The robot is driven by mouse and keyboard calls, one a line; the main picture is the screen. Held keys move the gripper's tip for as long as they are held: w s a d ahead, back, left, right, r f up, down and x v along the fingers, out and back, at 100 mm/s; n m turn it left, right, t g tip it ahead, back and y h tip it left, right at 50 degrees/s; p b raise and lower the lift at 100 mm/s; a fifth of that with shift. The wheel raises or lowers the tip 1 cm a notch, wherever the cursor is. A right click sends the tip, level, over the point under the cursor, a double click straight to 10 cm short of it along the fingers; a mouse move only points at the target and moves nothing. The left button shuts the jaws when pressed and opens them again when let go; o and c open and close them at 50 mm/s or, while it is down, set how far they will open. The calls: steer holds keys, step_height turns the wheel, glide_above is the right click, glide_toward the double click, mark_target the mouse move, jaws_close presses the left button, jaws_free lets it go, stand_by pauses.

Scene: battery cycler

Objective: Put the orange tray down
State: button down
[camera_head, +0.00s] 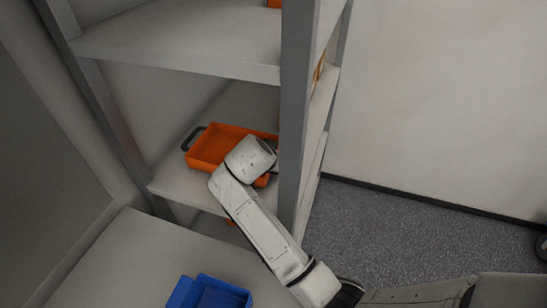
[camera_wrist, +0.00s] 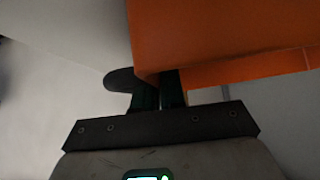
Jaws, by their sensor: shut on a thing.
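The orange tray (camera_head: 207,149) is on or just above the middle shelf (camera_head: 190,190) of the grey rack in the head view. A dark handle (camera_head: 194,137) shows at its left end, and my arm covers part of its near side. I cannot tell whether its base touches the shelf. In the wrist view the orange tray (camera_wrist: 220,40) fills the upper right, close to my gripper (camera_wrist: 158,90). The dark fingers are together at the tray's edge, shut on the tray. My fingertips are hidden in the head view.
A grey rack post (camera_head: 296,120) stands just right of the tray and close to my arm. The upper shelf (camera_head: 185,45) lies above it. A blue bin (camera_head: 210,293) sits on the light surface (camera_head: 120,265) at the bottom. Open floor (camera_head: 400,235) lies to the right.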

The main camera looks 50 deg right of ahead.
steer(key=shift+f, duration=0.25)
steer(key=c, duration=1.2)
jaws_free()
steer(key=b+v, duration=0.1)
steer(key=v, duration=1.1)
steer(key=shift+b, duration=0.35)
